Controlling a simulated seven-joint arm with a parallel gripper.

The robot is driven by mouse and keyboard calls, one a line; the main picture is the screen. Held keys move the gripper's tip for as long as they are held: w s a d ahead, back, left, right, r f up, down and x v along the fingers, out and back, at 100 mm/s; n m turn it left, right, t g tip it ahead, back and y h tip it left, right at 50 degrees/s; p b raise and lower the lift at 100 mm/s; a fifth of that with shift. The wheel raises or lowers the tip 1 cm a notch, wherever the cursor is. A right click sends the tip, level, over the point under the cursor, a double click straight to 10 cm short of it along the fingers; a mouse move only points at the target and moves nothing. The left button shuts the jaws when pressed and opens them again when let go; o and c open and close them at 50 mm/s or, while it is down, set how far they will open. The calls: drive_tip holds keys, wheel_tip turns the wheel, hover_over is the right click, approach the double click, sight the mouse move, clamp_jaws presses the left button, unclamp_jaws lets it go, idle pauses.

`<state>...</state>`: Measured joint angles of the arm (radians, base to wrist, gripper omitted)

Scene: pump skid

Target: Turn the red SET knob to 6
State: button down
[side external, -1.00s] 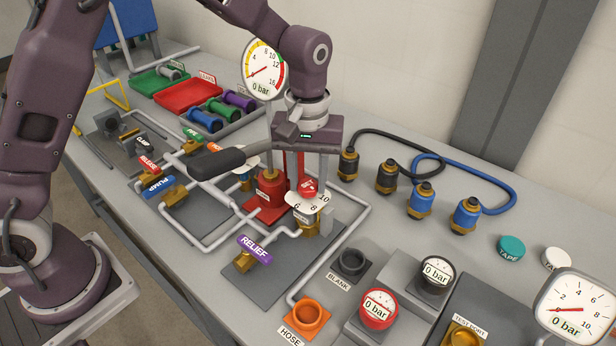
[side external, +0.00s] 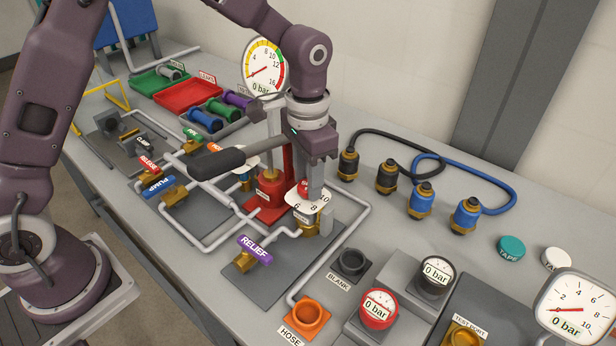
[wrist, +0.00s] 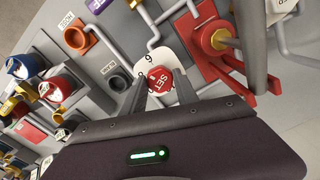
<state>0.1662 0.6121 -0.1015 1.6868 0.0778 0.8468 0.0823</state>
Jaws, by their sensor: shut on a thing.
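The red SET knob (wrist: 160,81) sits on a white numbered dial (wrist: 151,51) in the wrist view, between the two fingers of my gripper (wrist: 161,92). In the side view, the knob (side external: 303,189) is partly covered by my gripper (side external: 313,184), which points straight down over it. The dial (side external: 312,205) shows 6, 8 and 10 on its near side; its other marks are hidden. A 6 also shows beside the knob in the wrist view. My gripper is shut on the knob. I cannot tell which number the knob points to.
A red pump body (side external: 271,190) with a long dark handle (side external: 217,163) stands close left of my gripper. The purple RELIEF valve (side external: 254,249) is in front. The orange HOSE port (side external: 306,317) and black BLANK port (side external: 352,262) lie nearer. A round gauge (side external: 263,66) reads 0 bar.

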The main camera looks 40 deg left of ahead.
drive_tip(key=shift+m, duration=2.2)
drive_tip(key=c, duration=0.9)
unclamp_jaws()
